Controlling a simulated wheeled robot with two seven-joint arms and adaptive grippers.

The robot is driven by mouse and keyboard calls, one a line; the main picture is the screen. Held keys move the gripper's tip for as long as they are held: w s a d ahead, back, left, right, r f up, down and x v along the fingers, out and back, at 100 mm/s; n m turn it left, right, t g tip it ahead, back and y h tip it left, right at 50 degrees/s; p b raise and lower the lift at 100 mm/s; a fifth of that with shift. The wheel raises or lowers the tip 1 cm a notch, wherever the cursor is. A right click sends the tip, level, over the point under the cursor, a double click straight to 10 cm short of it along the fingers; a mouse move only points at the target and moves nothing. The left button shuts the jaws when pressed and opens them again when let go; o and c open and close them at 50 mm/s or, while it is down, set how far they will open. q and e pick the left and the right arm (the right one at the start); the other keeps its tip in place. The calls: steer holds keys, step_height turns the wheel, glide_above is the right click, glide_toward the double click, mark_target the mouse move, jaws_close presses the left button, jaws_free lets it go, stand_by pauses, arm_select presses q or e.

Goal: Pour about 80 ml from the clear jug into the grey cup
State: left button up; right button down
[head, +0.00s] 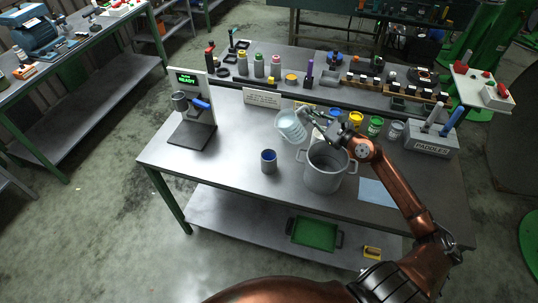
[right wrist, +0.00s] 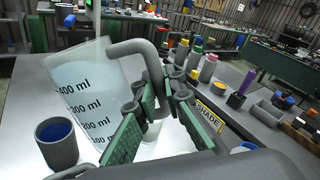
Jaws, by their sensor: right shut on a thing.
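The clear jug (head: 291,126) is held above the table, tilted, behind and right of the grey cup. In the right wrist view the jug (right wrist: 80,92) shows black ml marks and pale bluish contents; their exact level is hard to read. The grey cup (head: 268,161) stands upright on the table, blue inside; it also shows in the right wrist view (right wrist: 57,143), apart from the jug. My right gripper (head: 320,121) is shut on the jug's grey handle, its green-padded fingers (right wrist: 158,108) around it. My left gripper is not in view.
A large grey pot (head: 324,178) stands right of the cup, under my right wrist. A stand with a green display (head: 188,79) is at the left. Several paint cans (head: 355,119) and a paddle box (head: 430,141) are at the right. The table's front left is clear.

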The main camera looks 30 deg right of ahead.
steer(key=shift+w+a+r, duration=0.1)
steer(key=shift+w, duration=0.1)
steer(key=shift+s+r, duration=0.1)
steer(key=shift+s, duration=0.1)
steer(key=shift+w+a+n+p, duration=0.2)
steer(key=shift+n+p, duration=0.1)
steer(key=shift+p, duration=0.1)
steer(key=shift+s+r, duration=0.1)
steer(key=shift+s, duration=0.1)
steer(key=shift+w+a+p, duration=0.15)
steer(key=shift+w+p, duration=0.05)
steer(key=shift+p, duration=0.1)
steer(key=shift+s, duration=0.2)
steer(key=shift+w, duration=0.1)
